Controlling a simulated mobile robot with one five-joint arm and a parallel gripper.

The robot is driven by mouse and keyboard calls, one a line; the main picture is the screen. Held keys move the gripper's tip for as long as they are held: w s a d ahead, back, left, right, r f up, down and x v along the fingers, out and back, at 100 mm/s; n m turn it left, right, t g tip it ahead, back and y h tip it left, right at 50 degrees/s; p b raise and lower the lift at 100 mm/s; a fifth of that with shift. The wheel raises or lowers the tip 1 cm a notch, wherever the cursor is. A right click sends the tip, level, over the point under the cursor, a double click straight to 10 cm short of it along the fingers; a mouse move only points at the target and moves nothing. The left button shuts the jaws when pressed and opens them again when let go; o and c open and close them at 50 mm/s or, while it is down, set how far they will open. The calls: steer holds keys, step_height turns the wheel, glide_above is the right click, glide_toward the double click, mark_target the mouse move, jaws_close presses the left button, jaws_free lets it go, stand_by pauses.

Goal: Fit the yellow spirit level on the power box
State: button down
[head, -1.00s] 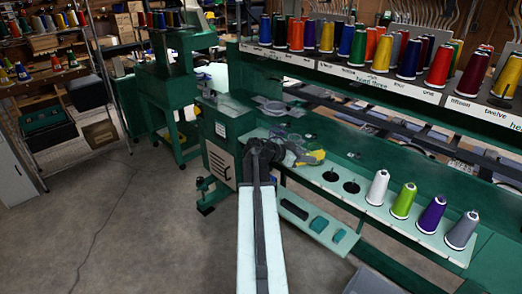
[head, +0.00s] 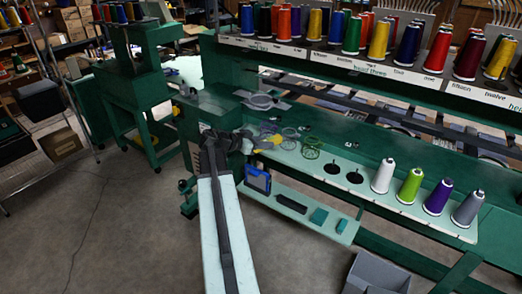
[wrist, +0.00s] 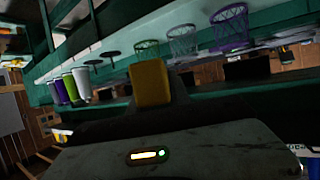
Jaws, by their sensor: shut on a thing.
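The yellow spirit level (head: 268,142) is in my gripper (head: 252,141), in front of the machine's left end in the head view. In the wrist view it is a yellow block (wrist: 150,83) standing up from the dark jaws, which are shut on it. The green cabinet (head: 189,119) at the machine's left end looks like the power box. My arm hides much of its front. The level is to the right of this cabinet in the picture; I cannot tell how far apart they are in depth.
White, green, purple and grey thread cones (head: 410,187) stand on the pale shelf. Round wire holders (head: 312,146) stand near the gripper. A lower tray (head: 292,205) holds a blue-framed item (head: 257,180). A grey bin (head: 376,274) stands at the lower right.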

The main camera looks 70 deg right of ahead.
step_height(320, 180, down, 5)
steer(key=a+b, duration=0.3)
steer(key=b, duration=0.2)
steer(key=w+d, duration=0.1)
steer(key=d, duration=0.3)
steer(key=w+d, duration=0.2)
steer(key=d, duration=0.3)
steer(key=w+d+f+b, duration=0.1)
steer(key=w+d, duration=0.1)
steer(key=d, duration=0.3)
steer(key=shift+w+d+f, duration=0.1)
steer(key=shift+w+d, duration=0.15)
step_height(320, 180, down, 4)
steer(key=b, duration=0.4)
steer(key=shift+w+d, duration=0.1)
steer(key=shift+d, duration=0.05)
steer(key=shift+r, duration=0.25)
steer(key=shift+f, duration=0.15)
steer(key=c, duration=1.2)
jaws_free()
